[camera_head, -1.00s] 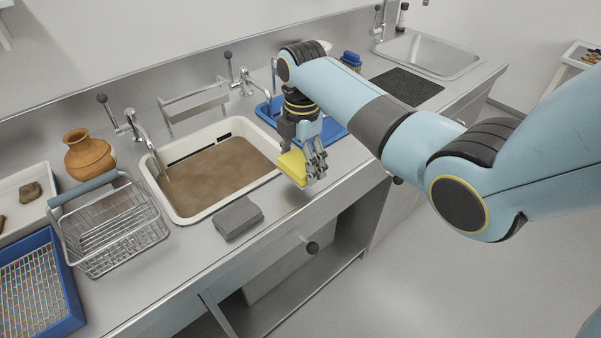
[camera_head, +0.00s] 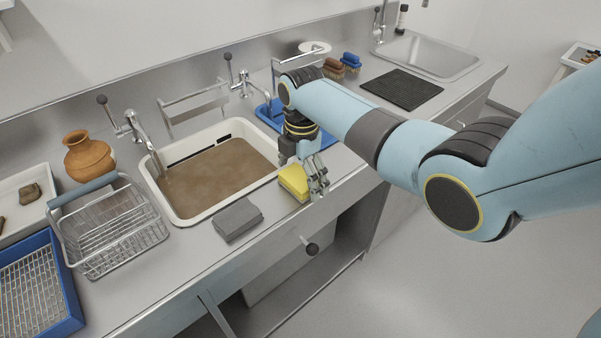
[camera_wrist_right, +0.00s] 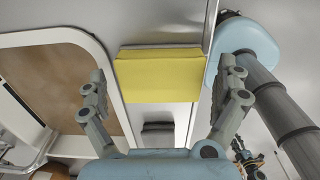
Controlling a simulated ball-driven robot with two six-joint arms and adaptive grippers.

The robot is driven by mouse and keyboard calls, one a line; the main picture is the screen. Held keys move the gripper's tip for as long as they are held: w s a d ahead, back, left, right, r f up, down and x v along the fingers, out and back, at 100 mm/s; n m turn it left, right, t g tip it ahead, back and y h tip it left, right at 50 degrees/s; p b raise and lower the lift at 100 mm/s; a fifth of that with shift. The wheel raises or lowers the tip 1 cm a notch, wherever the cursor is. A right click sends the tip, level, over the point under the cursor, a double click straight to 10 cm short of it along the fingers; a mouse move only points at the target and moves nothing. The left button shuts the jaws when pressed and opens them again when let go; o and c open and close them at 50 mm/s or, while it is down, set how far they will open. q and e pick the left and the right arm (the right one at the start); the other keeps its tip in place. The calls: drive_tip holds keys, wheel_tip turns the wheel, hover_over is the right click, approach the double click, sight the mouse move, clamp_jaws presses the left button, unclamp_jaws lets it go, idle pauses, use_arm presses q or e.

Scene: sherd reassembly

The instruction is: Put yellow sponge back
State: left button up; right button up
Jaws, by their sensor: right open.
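The yellow sponge (camera_head: 293,182) is at the counter strip just right of the muddy sink, near the front edge. In the right wrist view the sponge (camera_wrist_right: 160,76) shows its broad yellow face, with a thin grey layer along one edge. My right gripper (camera_head: 313,186) is at the sponge, partly hiding it in the head view. In the right wrist view its two fingers (camera_wrist_right: 165,88) are spread wide, one on each side, with gaps between them and the sponge. I cannot tell whether the sponge rests fully on the counter. My left gripper is not in view.
A folded grey cloth (camera_head: 238,219) lies on the counter in front of the sink (camera_head: 186,216). A wire basket (camera_head: 112,228) and clay jug (camera_head: 88,155) stand left. A blue tray (camera_head: 266,112) lies behind my right gripper. Brushes (camera_head: 340,66) and a black mat (camera_head: 402,86) are farther right.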

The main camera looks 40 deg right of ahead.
sight(301, 176)
wheel_tip(301, 176, up, 12)
drive_tip(key=shift+p, duration=0.3)
drive_tip(key=shift+s, duration=0.1)
idle(0.4)
